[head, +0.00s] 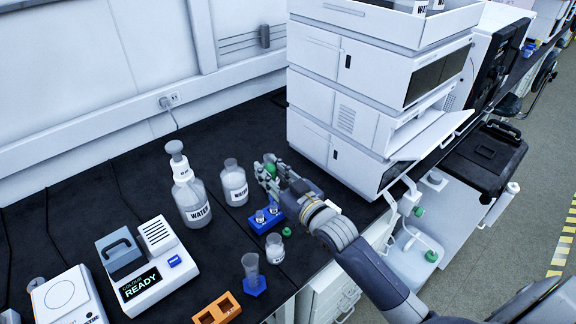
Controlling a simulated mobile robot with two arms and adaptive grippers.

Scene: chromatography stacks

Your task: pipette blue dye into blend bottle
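My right gripper (267,168) is above the bench, beside a clear bottle labelled WATER (235,186) and behind a blue rack (258,226). A small green piece shows at its fingers; I cannot tell whether it is held or whether the fingers are open. Small vials (260,215) stand in the blue rack, partly near my wrist. A small labelled bottle (275,250) stands open in front of the rack, its label too small to read. A green cap (287,231) lies beside it. My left gripper is not in view.
A larger WATER bottle (195,208) stands left of the gripper. A white instrument stack (335,110) rises on the right.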

